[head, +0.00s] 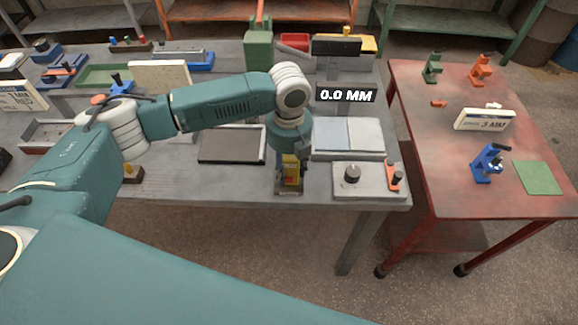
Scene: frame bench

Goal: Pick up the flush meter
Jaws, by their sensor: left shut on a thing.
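My left gripper (289,165) reaches down at the front of the grey bench, right of the middle. It is shut on a small yellow block-like thing with a red part (292,173), which appears to be the flush meter. The fingers hide part of it. It is upright, with a dark brownish base (289,189) under it; I cannot tell whether it is lifted clear of that base. A black display reading "0.0 MM" (346,95) shows just behind and to the right. My right gripper is not in view.
The grey bench (230,185) holds a dark flat plate (232,144), a pale two-part panel (348,134) and a grey block with a black knob (353,175) beside an orange clamp (394,176). A red table (445,150) stands right, with a blue clamp (488,162) and a "3 MM" sign (485,120).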

